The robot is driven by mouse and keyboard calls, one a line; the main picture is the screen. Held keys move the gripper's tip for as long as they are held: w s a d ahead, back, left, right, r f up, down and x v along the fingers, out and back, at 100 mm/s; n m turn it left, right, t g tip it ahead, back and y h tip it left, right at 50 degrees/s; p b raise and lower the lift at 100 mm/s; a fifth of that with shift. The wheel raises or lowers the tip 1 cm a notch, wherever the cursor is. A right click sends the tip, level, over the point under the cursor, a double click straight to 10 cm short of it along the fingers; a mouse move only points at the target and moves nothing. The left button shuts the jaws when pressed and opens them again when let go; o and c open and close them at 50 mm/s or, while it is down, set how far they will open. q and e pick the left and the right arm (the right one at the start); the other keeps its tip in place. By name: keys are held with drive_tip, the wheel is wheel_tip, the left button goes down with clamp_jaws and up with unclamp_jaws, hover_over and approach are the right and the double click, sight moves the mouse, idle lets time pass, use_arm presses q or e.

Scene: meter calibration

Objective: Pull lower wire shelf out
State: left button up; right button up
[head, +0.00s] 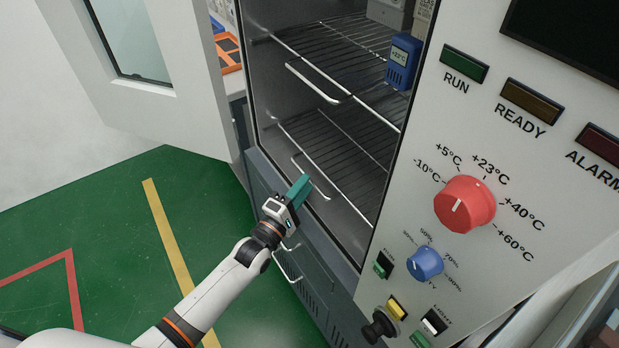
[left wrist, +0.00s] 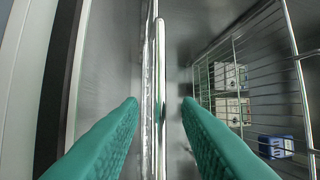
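The lower wire shelf (head: 345,150) sits inside the open chamber, with a bar handle (head: 318,184) at its front edge. My left gripper (head: 304,186), with green fingers, is at the left part of that handle. In the left wrist view the fingers are spread apart, with a shiny metal bar (left wrist: 160,75) between them. A gap shows on both sides of the bar, so the gripper is open around it and not clamped. The fingertips partly cover the handle in the head view. My right gripper is not in view.
The upper wire shelf (head: 335,60) holds a blue meter (head: 402,62) and grey boxes (head: 392,12). The open door (head: 160,90) stands left. The control panel (head: 500,150) with knobs is right. A lower handle (head: 288,264) is below. The green floor in front is clear.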

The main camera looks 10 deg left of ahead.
use_arm(q)
drive_tip(key=shift+x, duration=1.7)
clamp_jaws()
